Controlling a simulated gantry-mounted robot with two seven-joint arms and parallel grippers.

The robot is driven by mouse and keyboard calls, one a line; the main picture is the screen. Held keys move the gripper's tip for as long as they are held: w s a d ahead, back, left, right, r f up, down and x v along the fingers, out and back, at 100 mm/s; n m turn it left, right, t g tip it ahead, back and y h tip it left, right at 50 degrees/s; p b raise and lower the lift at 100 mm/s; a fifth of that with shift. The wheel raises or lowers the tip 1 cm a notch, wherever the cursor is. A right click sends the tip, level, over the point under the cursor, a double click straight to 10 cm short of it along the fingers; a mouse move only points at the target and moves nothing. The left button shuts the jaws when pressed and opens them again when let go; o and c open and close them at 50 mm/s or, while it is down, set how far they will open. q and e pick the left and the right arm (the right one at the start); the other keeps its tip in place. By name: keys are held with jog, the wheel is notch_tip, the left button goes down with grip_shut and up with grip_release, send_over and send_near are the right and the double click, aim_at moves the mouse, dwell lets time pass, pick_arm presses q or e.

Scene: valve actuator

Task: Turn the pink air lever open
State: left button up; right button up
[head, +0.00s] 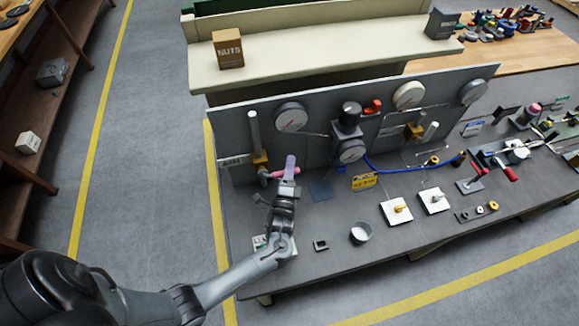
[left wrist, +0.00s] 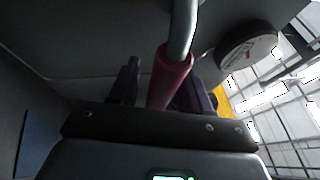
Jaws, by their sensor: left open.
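The pink air lever (head: 278,174) sticks out from a brass valve (head: 260,161) at the left end of the grey upright panel, beside the AIR label (head: 232,161). My left gripper (head: 290,166) reaches up to the lever from the front of the bench and partly covers it. In the left wrist view, the lever's pink sleeve (left wrist: 172,77) lies between the two dark purple fingers of my open left gripper (left wrist: 160,88). A bare metal rod continues above the sleeve. Whether a finger touches the sleeve I cannot tell. My right gripper is not in view.
Gauges (head: 291,117) and a regulator (head: 348,130) are mounted on the panel to the right. A blue hose (head: 405,170) crosses the bench. A grey cup (head: 360,232) and two white plates with small valves (head: 397,211) stand on the bench. A gauge (left wrist: 249,50) is close by in the wrist view.

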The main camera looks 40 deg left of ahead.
pick_arm(q)
grip_shut()
dwell(0.4)
